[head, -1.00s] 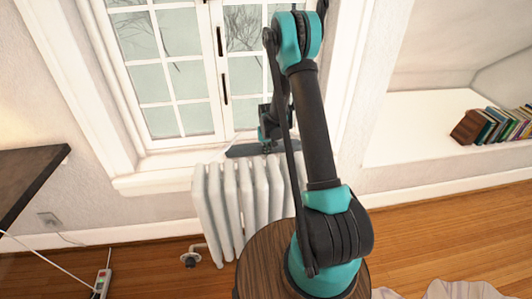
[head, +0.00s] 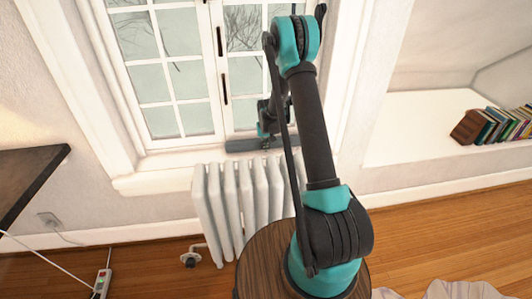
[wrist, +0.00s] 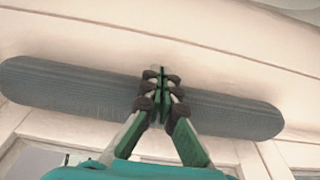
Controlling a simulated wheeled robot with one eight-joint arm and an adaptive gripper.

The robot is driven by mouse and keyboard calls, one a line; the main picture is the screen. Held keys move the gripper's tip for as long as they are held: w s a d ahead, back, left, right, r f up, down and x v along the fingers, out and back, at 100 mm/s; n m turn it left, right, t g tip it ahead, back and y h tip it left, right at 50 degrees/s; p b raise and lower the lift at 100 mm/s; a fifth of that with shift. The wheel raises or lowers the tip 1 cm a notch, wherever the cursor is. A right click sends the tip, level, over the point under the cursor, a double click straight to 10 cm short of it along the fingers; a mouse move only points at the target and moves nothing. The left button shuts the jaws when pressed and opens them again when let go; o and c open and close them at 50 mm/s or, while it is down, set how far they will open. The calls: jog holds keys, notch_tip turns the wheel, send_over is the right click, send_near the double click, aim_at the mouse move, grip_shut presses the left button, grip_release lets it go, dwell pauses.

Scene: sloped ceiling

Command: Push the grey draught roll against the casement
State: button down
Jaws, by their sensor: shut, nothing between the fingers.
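The grey draught roll (head: 243,146) lies on the window sill at the foot of the casement (head: 185,75). In the wrist view the roll (wrist: 70,88) stretches across the picture, tilted slightly down to the right. The casement frame (wrist: 75,127) shows along its lower side, very close to it; I cannot tell whether they touch all along. My gripper (wrist: 158,73) is shut and empty. Its fingers cross the middle of the roll, tips at the roll's room-side edge.
A white radiator (head: 235,205) stands below the sill (head: 150,182). A dark shelf (head: 30,175) is at the left. Books (head: 495,125) stand on a white ledge at the right. A power strip (head: 102,283) with a cable lies on the floor at lower left.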

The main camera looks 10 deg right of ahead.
jog(key=shift+w, duration=0.2)
jog(key=shift+s+r, duration=0.1)
jog(key=shift+r, duration=0.05)
jog(key=shift+s+r, duration=0.5)
jog(key=shift+r, duration=0.3)
notch_tip(320, 180, up, 12)
dwell(0.5)
